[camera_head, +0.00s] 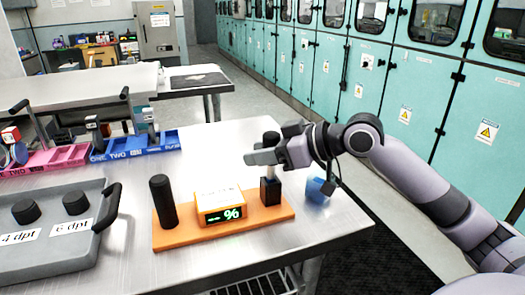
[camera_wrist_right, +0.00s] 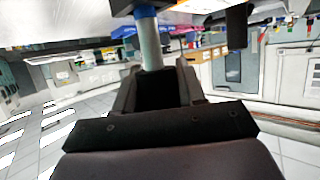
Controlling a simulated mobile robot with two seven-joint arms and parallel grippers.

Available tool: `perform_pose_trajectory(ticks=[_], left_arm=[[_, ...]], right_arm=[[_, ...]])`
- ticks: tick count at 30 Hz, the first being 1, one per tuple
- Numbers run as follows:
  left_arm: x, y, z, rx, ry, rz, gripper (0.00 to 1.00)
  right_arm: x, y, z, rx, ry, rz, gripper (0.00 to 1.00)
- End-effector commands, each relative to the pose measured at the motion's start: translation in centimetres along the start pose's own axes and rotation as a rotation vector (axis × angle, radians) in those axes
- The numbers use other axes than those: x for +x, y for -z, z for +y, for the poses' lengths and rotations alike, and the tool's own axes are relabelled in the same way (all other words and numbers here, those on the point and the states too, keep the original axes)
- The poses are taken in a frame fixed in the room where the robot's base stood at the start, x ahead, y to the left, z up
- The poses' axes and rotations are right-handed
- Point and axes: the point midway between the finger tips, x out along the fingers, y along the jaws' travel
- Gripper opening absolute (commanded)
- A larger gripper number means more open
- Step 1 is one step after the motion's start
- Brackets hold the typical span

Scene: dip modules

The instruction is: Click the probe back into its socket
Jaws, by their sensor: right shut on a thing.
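The probe has a black top (camera_head: 271,138) and a pale shaft that stands upright over the black socket block (camera_head: 270,192) on the right end of the orange base (camera_head: 185,236). My right gripper (camera_head: 264,157) reaches in from the right and is shut on the probe just below its black top. In the right wrist view the pale shaft (camera_wrist_right: 150,45) rises between the dark fingers. The shaft's lower end meets the socket block; I cannot tell how deep it sits. My left gripper is not in view.
The base also carries a display box (camera_head: 222,206) with a green % readout and a black cylinder (camera_head: 163,202). A blue object (camera_head: 319,190) stands right of the base. A grey case (camera_head: 60,262) with black knobs is at left. Pink (camera_head: 62,160) and blue (camera_head: 165,141) bins lie behind.

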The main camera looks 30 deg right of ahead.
Motion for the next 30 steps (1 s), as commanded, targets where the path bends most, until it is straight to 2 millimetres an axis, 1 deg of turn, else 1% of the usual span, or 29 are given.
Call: perform_pose_trajectory(ticks=[30], left_arm=[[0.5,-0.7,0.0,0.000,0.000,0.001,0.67]], right_arm=[[0.6,-1.5,0.0,0.000,0.000,-0.001,0.09]])
